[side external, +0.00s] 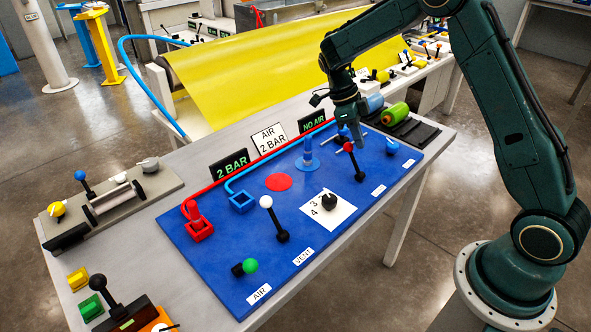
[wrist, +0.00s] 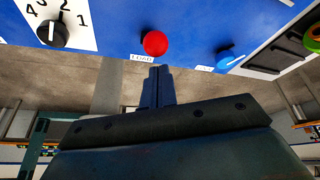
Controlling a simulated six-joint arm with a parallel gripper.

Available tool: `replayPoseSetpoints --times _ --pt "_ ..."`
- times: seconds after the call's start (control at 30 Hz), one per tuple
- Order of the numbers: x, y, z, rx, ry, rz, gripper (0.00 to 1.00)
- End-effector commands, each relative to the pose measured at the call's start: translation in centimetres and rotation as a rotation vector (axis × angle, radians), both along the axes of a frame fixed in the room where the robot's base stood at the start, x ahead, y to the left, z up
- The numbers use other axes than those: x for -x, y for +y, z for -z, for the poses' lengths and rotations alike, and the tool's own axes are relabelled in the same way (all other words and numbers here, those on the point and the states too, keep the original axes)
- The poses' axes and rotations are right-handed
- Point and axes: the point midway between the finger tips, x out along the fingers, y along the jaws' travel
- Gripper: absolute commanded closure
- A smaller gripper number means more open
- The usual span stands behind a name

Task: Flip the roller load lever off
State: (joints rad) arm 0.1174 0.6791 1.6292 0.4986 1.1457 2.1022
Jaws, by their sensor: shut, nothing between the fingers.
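The load lever is a black stick with a red ball knob (side external: 349,147) on the blue panel (side external: 330,248), tilted toward the back-left of the side view. In the wrist view the red knob (wrist: 155,43) is seen end-on, beside a label reading LOAD (wrist: 142,58); its stick is hidden there. My gripper (side external: 360,143) is shut and empty, with its fingertips close to the red knob. In the wrist view the fingertips (wrist: 158,70) lie just below the knob in the picture. I cannot tell whether they touch it.
A black dial (side external: 328,201) on a white plate, a white-knobbed lever (side external: 266,202) and a green-knobbed lever (side external: 250,266) share the panel. A blue-knobbed control (side external: 390,146) is to the right. Signs reading "2 BAR" (side external: 231,168) and "NO AIR" (side external: 312,121) stand behind.

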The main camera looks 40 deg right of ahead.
Motion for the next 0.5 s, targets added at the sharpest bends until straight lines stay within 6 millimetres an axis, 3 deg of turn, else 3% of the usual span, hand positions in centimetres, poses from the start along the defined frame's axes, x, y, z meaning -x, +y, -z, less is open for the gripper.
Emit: replayPoseSetpoints --times 0.33,0.5 --pt "4.0 -0.2 -0.4 0.0 0.003 0.007 1.0" --pt "4.9 -0.2 -0.3 0.002 -0.052 0.008 1.0"
